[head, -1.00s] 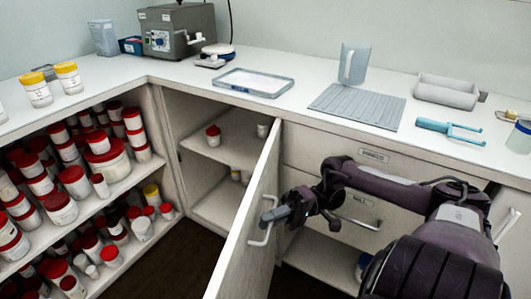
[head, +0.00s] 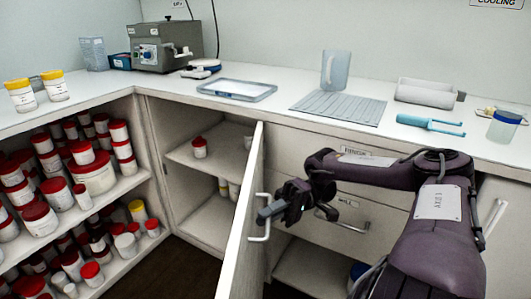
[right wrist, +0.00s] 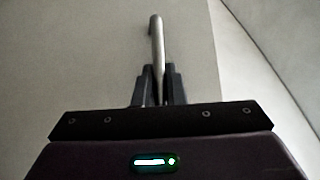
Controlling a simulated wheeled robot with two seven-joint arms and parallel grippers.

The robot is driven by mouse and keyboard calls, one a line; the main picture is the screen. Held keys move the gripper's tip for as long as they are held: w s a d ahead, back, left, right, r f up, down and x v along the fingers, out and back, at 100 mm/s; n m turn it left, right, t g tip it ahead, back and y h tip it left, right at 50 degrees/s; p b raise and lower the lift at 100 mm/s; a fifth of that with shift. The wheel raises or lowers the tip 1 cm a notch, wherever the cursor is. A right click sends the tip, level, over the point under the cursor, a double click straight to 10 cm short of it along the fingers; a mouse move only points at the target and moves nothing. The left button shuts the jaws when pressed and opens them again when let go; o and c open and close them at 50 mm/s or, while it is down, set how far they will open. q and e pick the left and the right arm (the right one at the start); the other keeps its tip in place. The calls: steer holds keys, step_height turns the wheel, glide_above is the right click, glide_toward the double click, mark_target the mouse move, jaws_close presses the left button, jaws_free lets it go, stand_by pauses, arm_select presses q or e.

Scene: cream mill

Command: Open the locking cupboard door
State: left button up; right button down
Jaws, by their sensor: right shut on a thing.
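The cupboard door (head: 240,238) stands swung out wide from the cupboard, its edge toward me. Its bar handle (head: 266,219) is on the face turned to the right. My right gripper (head: 264,215) is at the handle; in the right wrist view its fingers (right wrist: 160,88) are shut on the metal handle (right wrist: 157,45). Inside the open cupboard (head: 205,165), a shelf holds a red-lidded jar (head: 199,147), with other small containers partly hidden behind the door. A lock on the door cannot be made out. My left gripper is not in view.
Open shelves (head: 110,190) crowded with red-lidded jars stand on the left. Drawers (head: 340,175) line the right, behind my right arm. The counter above holds a tray (head: 237,96), a jug (head: 335,70) and a ribbed mat (head: 340,118). Dark floor shows between the shelves and door.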

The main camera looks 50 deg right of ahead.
stand_by(0.4)
steer(key=shift+d, duration=0.1)
steer(key=c, duration=1.5)
jaws_free()
steer(key=shift+s, duration=0.1)
